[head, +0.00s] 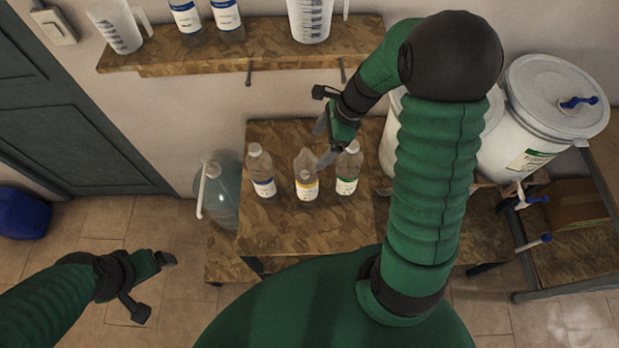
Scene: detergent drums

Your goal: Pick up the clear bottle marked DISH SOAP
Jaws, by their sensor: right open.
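A wall shelf (200,58) above holds jugs and white-labelled bottles. White lidded drums (530,115) with blue-handled taps stand at the right. A large clear bottle (220,195) stands left of the table. A blue container (22,213) is on the floor, far left.

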